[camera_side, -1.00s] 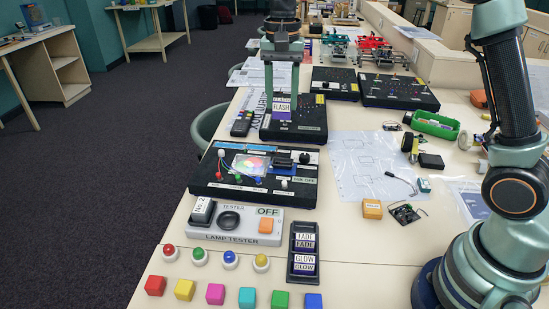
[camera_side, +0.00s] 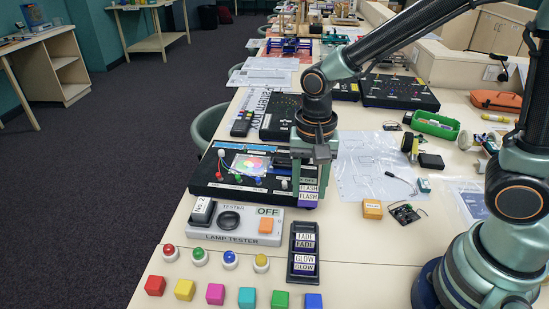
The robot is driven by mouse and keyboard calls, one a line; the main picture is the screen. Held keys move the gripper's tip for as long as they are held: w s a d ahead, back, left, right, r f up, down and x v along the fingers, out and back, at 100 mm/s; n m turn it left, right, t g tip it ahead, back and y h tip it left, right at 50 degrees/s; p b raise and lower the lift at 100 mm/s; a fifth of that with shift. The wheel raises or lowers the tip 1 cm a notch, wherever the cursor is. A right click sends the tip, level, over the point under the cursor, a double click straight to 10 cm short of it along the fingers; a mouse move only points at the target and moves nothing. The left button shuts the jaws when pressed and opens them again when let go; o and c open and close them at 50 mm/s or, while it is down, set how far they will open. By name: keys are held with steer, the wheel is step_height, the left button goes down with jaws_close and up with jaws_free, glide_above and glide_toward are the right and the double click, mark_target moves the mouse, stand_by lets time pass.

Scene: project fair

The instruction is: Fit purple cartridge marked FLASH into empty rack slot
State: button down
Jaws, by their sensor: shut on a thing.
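My gripper (camera_side: 309,180) is shut on the purple cartridge marked FLASH (camera_side: 308,194). It holds the cartridge upright at the right end of the black board with the colour disc, and I cannot tell how high above it. The dark rack (camera_side: 290,265) stands nearer the camera, below the gripper in the picture. It holds the FADE cartridge (camera_side: 305,241) in its middle and the GLOW cartridge (camera_side: 304,263) toward its near end. The rack's far end (camera_side: 304,226) shows dark and empty.
The lamp tester (camera_side: 236,226), its display reading OFF, stands just left of the rack. Several coloured cubes (camera_side: 215,294) and round buttons (camera_side: 230,260) lie in front of it. The table right of the rack is clear up to an orange box (camera_side: 372,209).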

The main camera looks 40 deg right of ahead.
mark_target(307, 205)
steer(key=shift+f, duration=3.25)
steer(key=shift+f, duration=0.9)
steer(key=shift+c, duration=1.3)
jaws_free()
steer(key=shift+o, duration=1.3)
steer(key=shift+r, duration=3.55)
